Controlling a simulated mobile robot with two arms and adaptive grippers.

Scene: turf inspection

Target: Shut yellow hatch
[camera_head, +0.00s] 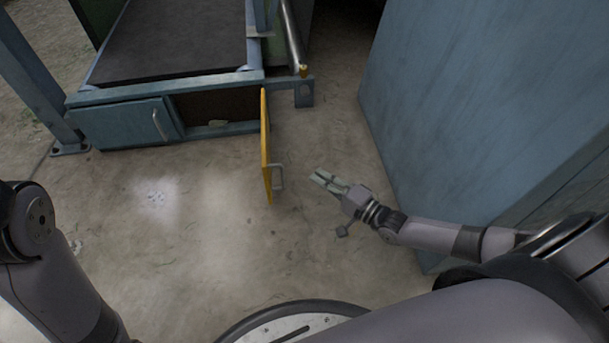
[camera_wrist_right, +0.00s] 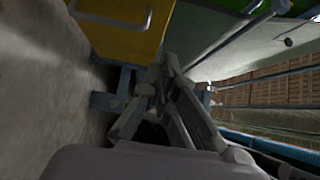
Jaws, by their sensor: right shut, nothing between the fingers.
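The yellow hatch (camera_head: 265,145) stands swung open in the head view, seen nearly edge-on, jutting from the right end of the machine's front toward me. Its grey handle (camera_head: 278,177) is on its right face near the free end. The dark opening (camera_head: 218,106) beside it is uncovered. My right gripper (camera_head: 322,178) is shut and empty, a short way right of the handle and apart from it. In the right wrist view the gripper (camera_wrist_right: 165,85) points toward the hatch (camera_wrist_right: 130,30), whose handle (camera_wrist_right: 112,17) shows at the top. My left gripper is out of view.
A blue hatch (camera_head: 125,124) with a handle sits left of the opening. A large blue cabinet (camera_head: 470,90) stands close on the right, beside my right arm. A blue post (camera_head: 35,80) rises at the left. The concrete floor (camera_head: 190,210) before the machine is clear.

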